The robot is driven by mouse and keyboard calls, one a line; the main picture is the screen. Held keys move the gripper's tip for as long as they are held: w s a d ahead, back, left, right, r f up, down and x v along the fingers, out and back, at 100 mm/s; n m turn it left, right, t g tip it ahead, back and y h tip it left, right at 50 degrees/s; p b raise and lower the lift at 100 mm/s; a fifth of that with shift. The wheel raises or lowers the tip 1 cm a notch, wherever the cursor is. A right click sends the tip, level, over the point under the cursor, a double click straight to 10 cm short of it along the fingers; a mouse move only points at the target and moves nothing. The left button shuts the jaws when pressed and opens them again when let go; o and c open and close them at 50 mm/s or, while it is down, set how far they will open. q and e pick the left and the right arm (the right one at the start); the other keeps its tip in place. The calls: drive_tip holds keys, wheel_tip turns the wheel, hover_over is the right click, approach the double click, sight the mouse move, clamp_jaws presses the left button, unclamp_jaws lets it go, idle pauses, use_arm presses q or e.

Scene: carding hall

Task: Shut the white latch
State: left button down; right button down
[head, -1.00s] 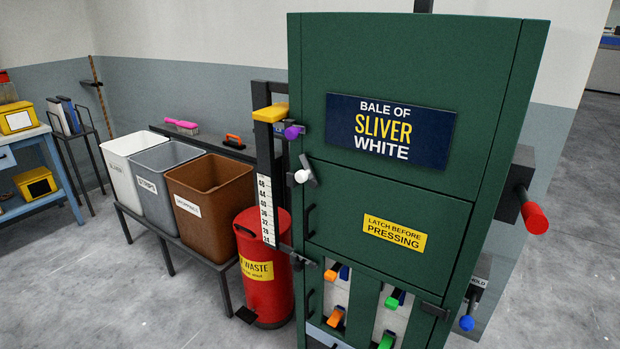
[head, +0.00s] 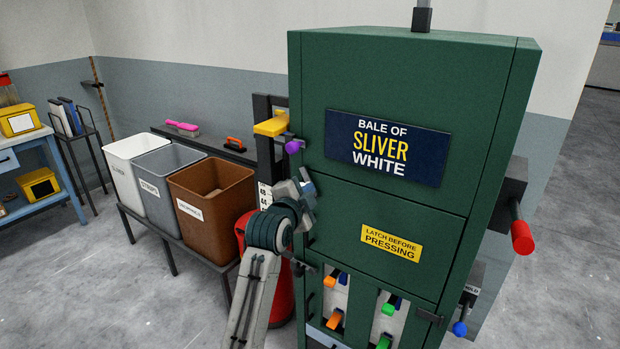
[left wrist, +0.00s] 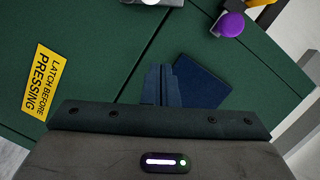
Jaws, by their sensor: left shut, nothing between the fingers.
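The white latch (left wrist: 149,2) shows only as a pale knob with a dark bar at the top edge of the left wrist view. In the head view my left arm covers it on the left side of the green press (head: 385,75). My left gripper (head: 306,184) is at the press's left front edge, near the latch. It also shows in the left wrist view (left wrist: 162,84), its fingers together and empty over the green door, apart from the white knob. Whether it touches the door is unclear. My right gripper is out of view.
A purple knob (head: 293,146) and a yellow block (head: 271,124) stick out above the latch area. Orange and green levers sit low on the press, and a red-ended handle (head: 522,237) on its right. Bins (head: 208,190) stand at left, beside a red bin.

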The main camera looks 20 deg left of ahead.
use_arm(q)
drive_tip(key=shift+f, duration=0.1)
drive_tip(key=p, duration=0.4)
approach(315, 174)
drive_tip(key=w+d, duration=0.1)
drive_tip(key=w+d+r, duration=0.1)
drive_tip(key=w, duration=0.1)
drive_tip(key=w+d, duration=0.1)
drive_tip(key=d, duration=0.1)
drive_tip(key=shift+w+r, duration=0.35)
drive_tip(key=shift+w, duration=0.05)
drive_tip(key=a+f, duration=0.1)
drive_tip(key=w+a+p, duration=0.1)
drive_tip(key=shift+a+f, duration=0.35)
drive_tip(key=shift+a, duration=0.05)
drive_tip(key=shift+a+f+p, duration=0.25)
drive_tip(key=shift+a+p, duration=0.1)
drive_tip(key=shift+a, duration=0.1)
drive_tip(key=shift+d, duration=0.1)
drive_tip(key=shift+w, duration=0.15)
